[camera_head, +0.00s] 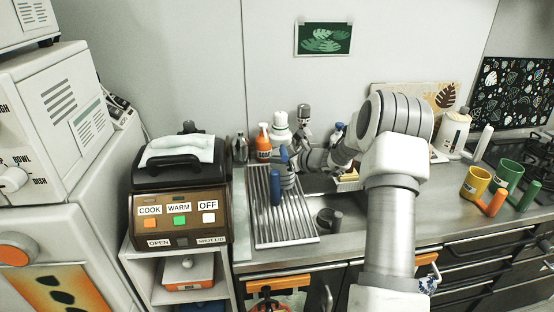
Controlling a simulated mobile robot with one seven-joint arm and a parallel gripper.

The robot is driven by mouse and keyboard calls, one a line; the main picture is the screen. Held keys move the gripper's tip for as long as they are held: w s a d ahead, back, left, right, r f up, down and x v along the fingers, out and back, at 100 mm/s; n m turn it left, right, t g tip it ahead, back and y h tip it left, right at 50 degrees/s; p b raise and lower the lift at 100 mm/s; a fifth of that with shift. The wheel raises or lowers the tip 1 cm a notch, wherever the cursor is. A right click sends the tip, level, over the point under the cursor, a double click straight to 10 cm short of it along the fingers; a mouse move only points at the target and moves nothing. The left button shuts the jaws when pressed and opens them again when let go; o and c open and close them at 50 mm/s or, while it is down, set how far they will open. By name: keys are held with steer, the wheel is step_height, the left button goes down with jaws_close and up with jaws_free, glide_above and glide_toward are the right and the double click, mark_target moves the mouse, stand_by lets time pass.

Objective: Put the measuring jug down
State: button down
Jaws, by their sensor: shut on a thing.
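A thick blue upright handle (275,187) stands over the ribbed drainer (262,226) left of the sink. A greyish body (290,180) shows just right of it; I take the two to be the measuring jug, seen small and partly covered. My arm bends over the counter from the right, and my gripper (290,162) reaches left to the jug's upper part, shut on it. The fingertips are hard to make out. I cannot tell whether the jug's base touches the drainer.
Bottles, one orange (263,142), stand behind the drainer. A grey cup (326,218) is in the sink. A cooker box (180,190) stands left. The drainer's front part is clear.

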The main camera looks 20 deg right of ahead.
steer(key=c, duration=1)
jaws_free()
steer(key=shift+f, duration=0.1)
steer(key=v, duration=1.2)
